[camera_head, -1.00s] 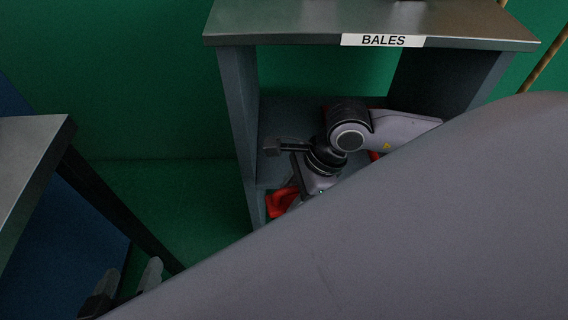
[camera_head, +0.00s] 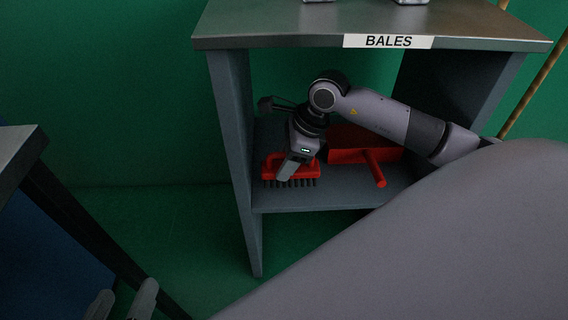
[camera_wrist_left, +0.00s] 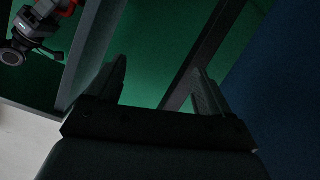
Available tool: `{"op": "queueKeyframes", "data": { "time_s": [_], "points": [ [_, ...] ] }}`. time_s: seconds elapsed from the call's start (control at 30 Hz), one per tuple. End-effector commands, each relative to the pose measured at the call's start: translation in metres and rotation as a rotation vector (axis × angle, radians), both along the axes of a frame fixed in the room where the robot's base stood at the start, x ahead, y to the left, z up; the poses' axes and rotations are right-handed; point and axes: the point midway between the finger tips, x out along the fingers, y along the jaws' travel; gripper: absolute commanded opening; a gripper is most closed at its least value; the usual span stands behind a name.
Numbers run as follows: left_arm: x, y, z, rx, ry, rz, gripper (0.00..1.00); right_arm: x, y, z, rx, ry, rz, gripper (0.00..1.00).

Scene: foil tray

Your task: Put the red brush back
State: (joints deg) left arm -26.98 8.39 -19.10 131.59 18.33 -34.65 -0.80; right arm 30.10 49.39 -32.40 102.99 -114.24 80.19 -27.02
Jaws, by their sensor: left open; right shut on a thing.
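The red brush (camera_head: 272,171) with dark bristles is at the left end of the shelf (camera_head: 335,194) under the top marked BALES. Its bristles point down, at or just above the shelf; I cannot tell if they touch. My right gripper (camera_head: 291,168) is shut on the brush from above, and its fingers hide part of it. A red dustpan (camera_head: 352,144) with its handle toward the front lies on the same shelf, right of the brush. My left gripper (camera_head: 122,302) is open and empty, low at the left; its fingers also show in the left wrist view (camera_wrist_left: 160,85).
The BALES stand (camera_head: 228,120) has a side panel close left of the brush and a metal top (camera_head: 300,22) above my right arm. Another table (camera_head: 20,150) is at the left. A pole (camera_head: 535,90) leans at the right.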

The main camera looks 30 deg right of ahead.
Motion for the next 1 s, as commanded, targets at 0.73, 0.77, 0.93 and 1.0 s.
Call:
{"op": "queueKeyframes", "data": {
  "time_s": [0.73, 0.77, 0.93, 1.0],
  "points": [
    [-0.004, 0.018, -0.002, 0.093, -0.111, 0.032, 0.81, 0.028, -0.015, -0.035, -0.001, -0.001, 0.001, 0.10],
    [-0.004, 0.018, -0.002, 0.093, -0.110, 0.032, 0.81, 0.028, -0.015, -0.035, 0.000, 0.000, 0.001, 0.10],
    [-0.004, 0.018, -0.004, 0.095, -0.113, 0.032, 0.81, 0.027, -0.015, -0.038, -0.001, -0.001, 0.001, 0.10],
    [-0.004, 0.018, -0.002, 0.096, -0.114, 0.033, 0.81, 0.027, -0.015, -0.037, -0.001, 0.000, 0.001, 0.68]
  ]
}}
